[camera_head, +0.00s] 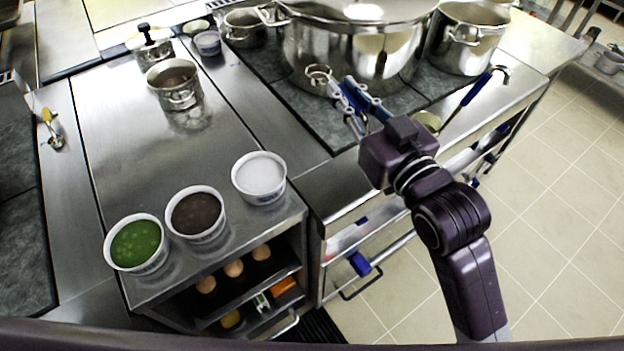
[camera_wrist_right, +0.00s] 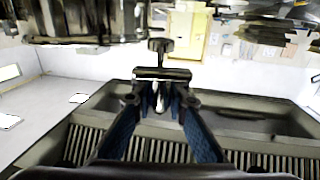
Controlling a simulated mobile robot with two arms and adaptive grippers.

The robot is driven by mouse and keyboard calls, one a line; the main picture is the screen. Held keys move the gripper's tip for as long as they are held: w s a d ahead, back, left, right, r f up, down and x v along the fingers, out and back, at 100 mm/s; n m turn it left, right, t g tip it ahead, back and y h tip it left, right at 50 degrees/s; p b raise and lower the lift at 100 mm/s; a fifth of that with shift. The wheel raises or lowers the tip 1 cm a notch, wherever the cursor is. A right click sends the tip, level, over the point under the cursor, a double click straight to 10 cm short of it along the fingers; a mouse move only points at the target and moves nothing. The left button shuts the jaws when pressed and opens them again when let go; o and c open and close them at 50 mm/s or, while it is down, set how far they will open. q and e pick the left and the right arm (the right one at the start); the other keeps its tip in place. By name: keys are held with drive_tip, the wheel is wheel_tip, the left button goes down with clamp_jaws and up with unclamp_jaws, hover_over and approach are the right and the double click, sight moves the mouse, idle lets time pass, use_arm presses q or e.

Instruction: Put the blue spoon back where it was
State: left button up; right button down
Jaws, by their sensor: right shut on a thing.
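My right gripper (camera_head: 346,98) reaches over the dark stove top in front of the large stockpot. It is shut on a steel utensil whose small round end (camera_head: 318,76) sticks out past the fingertips, close to the pot's side. The fingers are blue too, so I cannot tell the colour of the utensil's handle. The right wrist view shows the blue fingers closed around a shiny metal piece (camera_wrist_right: 160,76). A blue-handled utensil (camera_head: 474,92) lies along the counter right of the stove, with a hooked steel end. My left gripper is not in view.
White tubs of green (camera_head: 137,244), brown (camera_head: 197,215) and white (camera_head: 260,178) contents line the left counter's front. A yellow-handled utensil (camera_head: 48,121) lies far left. The middle of that counter is mostly bare.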

drive_tip(key=a+f+b, duration=0.1)
drive_tip(key=f, duration=0.4)
drive_tip(key=a+f+n+g+y+b, duration=0.1)
drive_tip(key=f, duration=0.4)
drive_tip(key=a+f+y+b, duration=0.1)
drive_tip(key=a+f, duration=0.1)
drive_tip(key=f, duration=0.3)
drive_tip(key=shift+s+n, duration=0.15)
drive_tip(key=shift+n, duration=0.25)
wheel_tip(320, 180, down, 5)
drive_tip(key=shift+r, duration=0.15)
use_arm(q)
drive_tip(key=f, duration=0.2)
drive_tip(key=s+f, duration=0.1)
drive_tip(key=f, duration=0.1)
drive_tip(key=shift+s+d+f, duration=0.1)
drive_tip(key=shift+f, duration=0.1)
use_arm(e)
drive_tip(key=shift+f, duration=0.2)
drive_tip(key=shift+f+b, duration=0.15)
drive_tip(key=shift+b, duration=0.2)
drive_tip(key=c, duration=1.9)
unclamp_jaws()
